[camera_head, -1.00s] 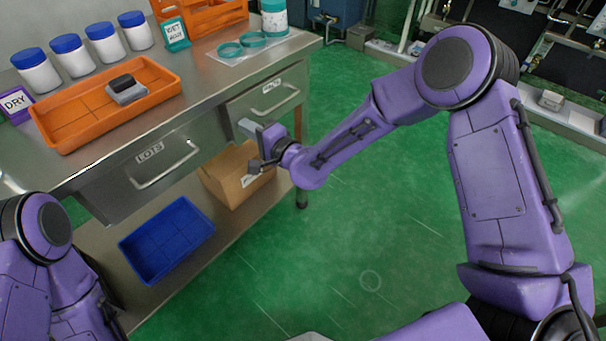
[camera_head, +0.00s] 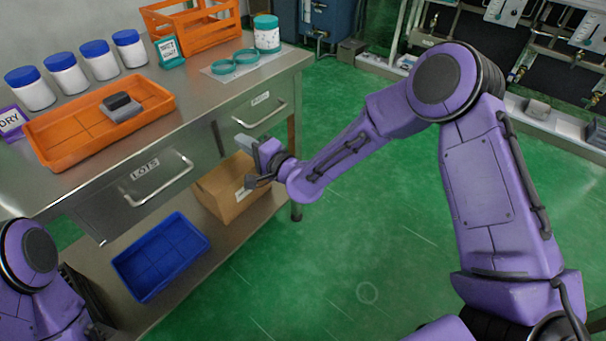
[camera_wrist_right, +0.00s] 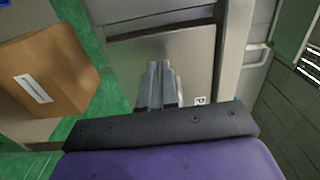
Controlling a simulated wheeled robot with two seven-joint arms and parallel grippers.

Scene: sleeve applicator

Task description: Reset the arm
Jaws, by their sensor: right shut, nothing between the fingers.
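My right arm (camera_head: 340,158) is purple and reaches left from the right side of the head view, bent at a high elbow. Its gripper (camera_head: 245,145) is in front of the steel bench's right-hand drawer, apart from its handle and above the cardboard box. In the right wrist view the gripper's two grey fingers (camera_wrist_right: 158,85) lie together with nothing between them, pointing at the drawer front. My left arm (camera_head: 38,270) shows only in part at the lower left; its gripper is out of view.
The steel bench (camera_head: 190,100) carries an orange tray (camera_head: 70,140), white jars with blue lids (camera_head: 100,60), an orange crate (camera_head: 205,35) and teal rings (camera_head: 235,62). A blue tray (camera_head: 160,255) and a cardboard box (camera_head: 225,195) sit on the lower shelf. Green floor (camera_head: 370,260) is open at right.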

